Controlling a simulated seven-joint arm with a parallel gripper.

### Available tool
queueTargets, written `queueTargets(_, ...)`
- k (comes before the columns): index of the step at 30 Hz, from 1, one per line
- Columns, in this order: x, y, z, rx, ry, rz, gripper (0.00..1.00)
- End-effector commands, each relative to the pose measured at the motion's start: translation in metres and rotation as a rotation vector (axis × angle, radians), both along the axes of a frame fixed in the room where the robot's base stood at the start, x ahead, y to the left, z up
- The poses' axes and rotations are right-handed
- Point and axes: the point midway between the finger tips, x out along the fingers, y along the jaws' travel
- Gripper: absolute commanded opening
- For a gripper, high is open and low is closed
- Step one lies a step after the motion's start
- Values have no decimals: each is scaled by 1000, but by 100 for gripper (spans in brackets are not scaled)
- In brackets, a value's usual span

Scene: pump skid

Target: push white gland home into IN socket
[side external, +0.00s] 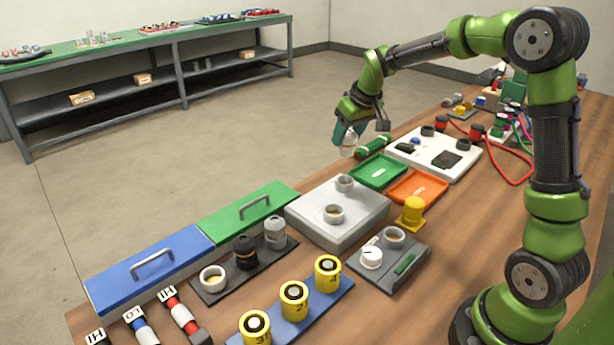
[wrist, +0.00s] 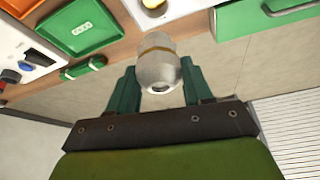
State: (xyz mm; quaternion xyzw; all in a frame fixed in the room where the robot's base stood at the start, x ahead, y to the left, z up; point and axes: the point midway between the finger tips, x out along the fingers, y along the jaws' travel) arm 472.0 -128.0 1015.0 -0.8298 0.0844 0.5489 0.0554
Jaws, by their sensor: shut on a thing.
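My gripper (side external: 350,132) is shut on the white gland (wrist: 158,65), a pale cylinder with a brass-coloured band, held between the two teal fingers in the wrist view. A white box (side external: 318,232) carries two grey ring sockets, a rear one (side external: 344,183) and a front one (side external: 334,214). I cannot read which is IN. In the wrist view one socket ring (wrist: 153,4) shows at the top edge, beyond the gland.
A green tray (side external: 378,171), an orange tray (side external: 418,187) and a dark green cylinder (side external: 372,147) lie near my gripper. A black rack (side external: 240,268) holds a black and a grey gland. Green (side external: 237,222) and blue (side external: 150,268) handled lids stand left of the white box.

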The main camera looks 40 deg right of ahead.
Motion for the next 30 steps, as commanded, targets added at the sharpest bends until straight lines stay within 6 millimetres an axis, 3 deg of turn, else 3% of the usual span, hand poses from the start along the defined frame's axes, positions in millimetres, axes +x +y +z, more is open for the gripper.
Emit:
queueTargets(20, -3, 3, -60, 5, 12, 4, 14)
queueTargets(30, -2, 3, -58, 3, 10, 6, 14)
